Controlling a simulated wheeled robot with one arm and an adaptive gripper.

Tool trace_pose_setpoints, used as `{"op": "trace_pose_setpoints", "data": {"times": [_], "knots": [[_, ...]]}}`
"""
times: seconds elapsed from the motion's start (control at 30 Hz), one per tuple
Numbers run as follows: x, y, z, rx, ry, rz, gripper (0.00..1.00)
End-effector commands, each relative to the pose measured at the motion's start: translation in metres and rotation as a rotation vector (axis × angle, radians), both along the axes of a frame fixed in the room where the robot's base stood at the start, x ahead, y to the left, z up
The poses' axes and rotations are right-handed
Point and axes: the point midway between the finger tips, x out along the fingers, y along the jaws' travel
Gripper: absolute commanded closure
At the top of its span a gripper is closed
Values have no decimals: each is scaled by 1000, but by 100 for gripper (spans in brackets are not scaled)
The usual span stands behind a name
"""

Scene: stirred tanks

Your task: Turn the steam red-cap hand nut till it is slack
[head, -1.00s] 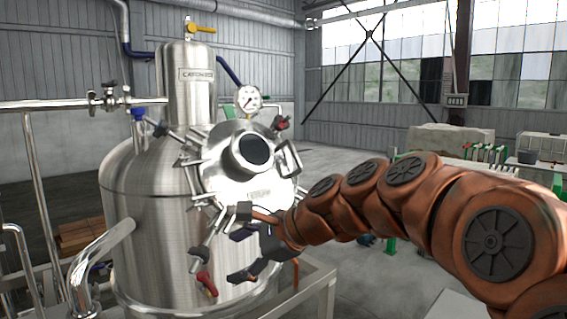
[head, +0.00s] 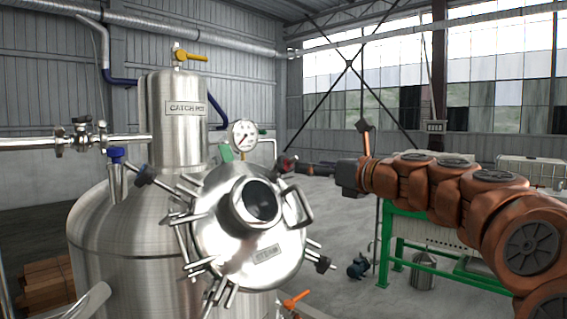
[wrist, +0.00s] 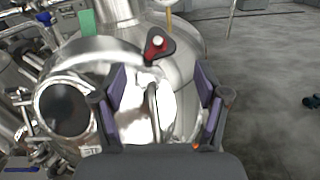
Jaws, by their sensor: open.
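The red-cap hand nut (head: 285,164) sits at the upper right rim of the round lid (head: 285,247) marked STEAM. In the wrist view the nut (wrist: 157,46) shows as a red and black knob with a pale centre, ahead of and between the fingers.
A curved lid handle (head: 303,206) stands out near the nut, and it shows between the fingers in the wrist view (wrist: 153,108). A pressure gauge (head: 243,136) is behind the lid. Several black-knobbed clamps ring the lid. Open floor lies right of the tank.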

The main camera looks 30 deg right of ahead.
Motion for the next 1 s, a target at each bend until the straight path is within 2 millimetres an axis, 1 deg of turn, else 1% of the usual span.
{"op": "trace_pose_setpoints", "data": {"times": [0.3, 0.5, 0.67, 0.9, 0.93, 1.0], "knots": [[44, 10, 0, 2, 5, 7, 27], [65, 13, -1, -1, 5, 4, 27], [72, 15, -1, -2, 3, 4, 27], [72, 15, -2, -2, 3, 4, 27], [72, 15, -2, -3, 3, 3, 29], [72, 15, -2, -2, 3, 4, 36]]}}
